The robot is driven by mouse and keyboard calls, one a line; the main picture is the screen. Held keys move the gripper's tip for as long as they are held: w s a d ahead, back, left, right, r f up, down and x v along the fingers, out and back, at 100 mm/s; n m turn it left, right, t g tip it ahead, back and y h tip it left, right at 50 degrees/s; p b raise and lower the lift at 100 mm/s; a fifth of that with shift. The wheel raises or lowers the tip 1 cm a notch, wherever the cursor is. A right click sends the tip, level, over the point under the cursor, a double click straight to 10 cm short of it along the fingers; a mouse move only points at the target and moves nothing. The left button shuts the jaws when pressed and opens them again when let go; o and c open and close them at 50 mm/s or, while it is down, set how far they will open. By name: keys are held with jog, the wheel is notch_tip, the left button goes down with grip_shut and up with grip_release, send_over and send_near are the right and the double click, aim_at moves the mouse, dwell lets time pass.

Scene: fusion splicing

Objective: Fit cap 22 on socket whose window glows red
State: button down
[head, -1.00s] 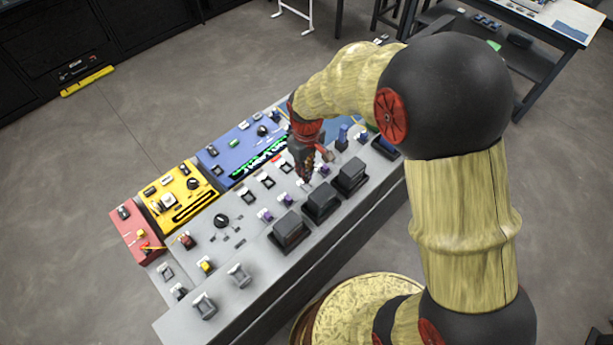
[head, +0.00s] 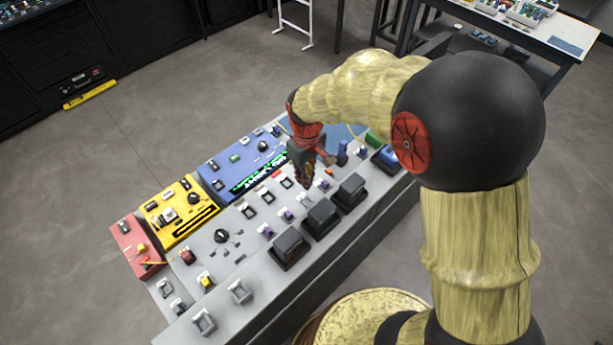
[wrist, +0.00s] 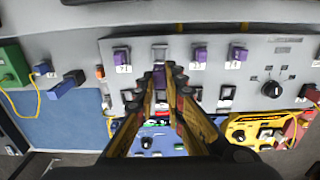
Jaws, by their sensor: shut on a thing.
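My gripper (head: 306,186) points down over the grey panel. In the wrist view my gripper (wrist: 165,72) is shut on a small purple cap (wrist: 158,76), mostly hidden by the fingers. Just beyond it is an empty-looking pale stand (wrist: 160,52). Other purple caps stand in the same row: one to the left (wrist: 121,58) and two to the right (wrist: 200,55), (wrist: 238,55). Their numbers are too small to read. Dark-framed sockets (wrist: 226,95) form a row nearer the wrist. In the head view a small red patch (head: 275,174) shows by that row (head: 268,197); I cannot tell whether it is a glowing window.
Large black blocks (head: 322,216) line the panel's near side. A black knob (head: 222,236) and small grey fixtures (head: 239,291) are to the left. Yellow (head: 180,211), red (head: 135,246) and blue (head: 240,158) panels adjoin it. A blue block (head: 342,150) stands right of my gripper.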

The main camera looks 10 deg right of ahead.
jog(key=shift+r+p, duration=0.2)
jog(key=shift+p, duration=0.15)
jog(key=w+a+f+p, duration=0.3)
jog(key=w+a+p, duration=0.3)
jog(key=w+p, duration=0.25)
jog(key=shift+s+d+f+b, duration=0.1)
jog(key=shift+f+b, duration=0.75)
jog(key=shift+f, duration=0.75)
jog(key=shift+d+f+b, duration=0.1)
jog(key=shift+f+b, duration=0.7)
jog(key=shift+f, duration=0.75)
jog(key=shift+f+b, duration=0.4)
jog(key=shift+f, duration=0.1)
jog(key=c, duration=1.9)
grip_release()
